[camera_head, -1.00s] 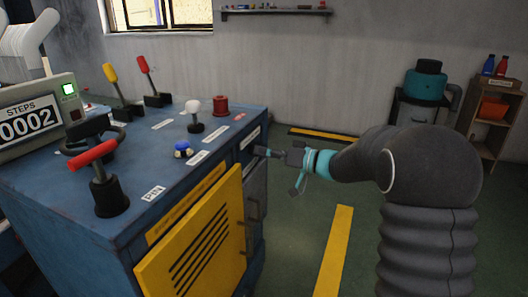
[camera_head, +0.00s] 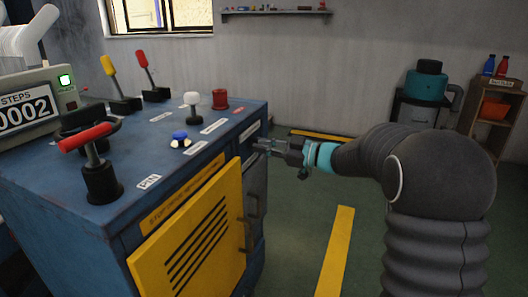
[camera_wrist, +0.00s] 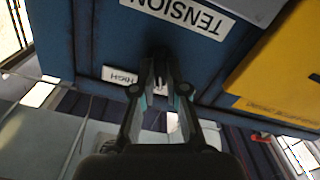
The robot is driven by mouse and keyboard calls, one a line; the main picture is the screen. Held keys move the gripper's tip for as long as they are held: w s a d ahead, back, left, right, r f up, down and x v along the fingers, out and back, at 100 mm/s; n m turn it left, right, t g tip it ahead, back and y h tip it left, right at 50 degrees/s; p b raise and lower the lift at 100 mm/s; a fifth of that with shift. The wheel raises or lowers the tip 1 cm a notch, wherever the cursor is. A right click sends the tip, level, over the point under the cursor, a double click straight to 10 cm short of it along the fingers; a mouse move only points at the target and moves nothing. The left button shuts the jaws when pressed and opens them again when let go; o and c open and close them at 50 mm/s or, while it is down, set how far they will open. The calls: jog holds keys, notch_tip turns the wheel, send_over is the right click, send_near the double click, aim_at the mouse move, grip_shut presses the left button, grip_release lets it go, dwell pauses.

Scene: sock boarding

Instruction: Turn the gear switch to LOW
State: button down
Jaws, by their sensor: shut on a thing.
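My gripper (camera_head: 266,147) is at the upper right side face of the blue machine (camera_head: 60,215), with its fingers pointing at the panel. In the wrist view, the fingers (camera_wrist: 160,70) are close together on a small dark part at the panel, which I take for the gear switch; the fingers mostly hide it. A white label reading HIGH (camera_wrist: 119,76) is just left of the fingertips. Which way the switch points cannot be told.
A yellow door (camera_head: 190,245) stands ajar below my gripper. Red (camera_head: 146,75) and yellow levers, a white knob (camera_head: 192,101), and a red knob (camera_head: 219,98) stand on top.

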jog(key=shift+n+b, duration=1.4)
jog(key=shift+n, duration=0.9)
jog(key=c, duration=1.2)
grip_release()
jog(key=v, duration=1.2)
jog(key=shift+w, duration=0.1)
